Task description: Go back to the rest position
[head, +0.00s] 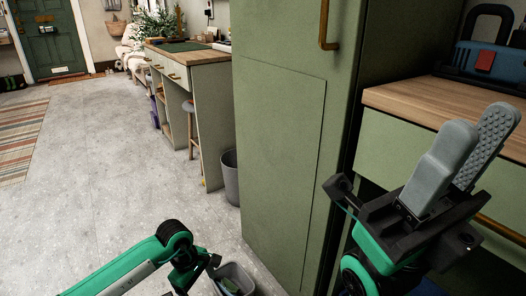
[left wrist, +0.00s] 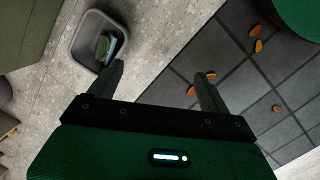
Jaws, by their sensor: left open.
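My left gripper (left wrist: 161,80) is open in the left wrist view, its two dark fingers apart with only floor showing between them. In the head view the left arm reaches in low from the left, and its end is near a small grey bin at the bottom edge. My right gripper (head: 468,147) is raised at the right in the head view, its grey fingers pointing up. The bumpy inner pad of one finger shows beside the other finger, and I see nothing held. Part of the left gripper is cut off in the head view.
The small grey bin (left wrist: 77,58) holds green and blue items. Several orange pieces (left wrist: 255,46) lie on dark tiles. A tall green cabinet (head: 280,130) and a wooden counter (head: 400,100) stand close by the right arm. Open floor (head: 100,150) lies to the left.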

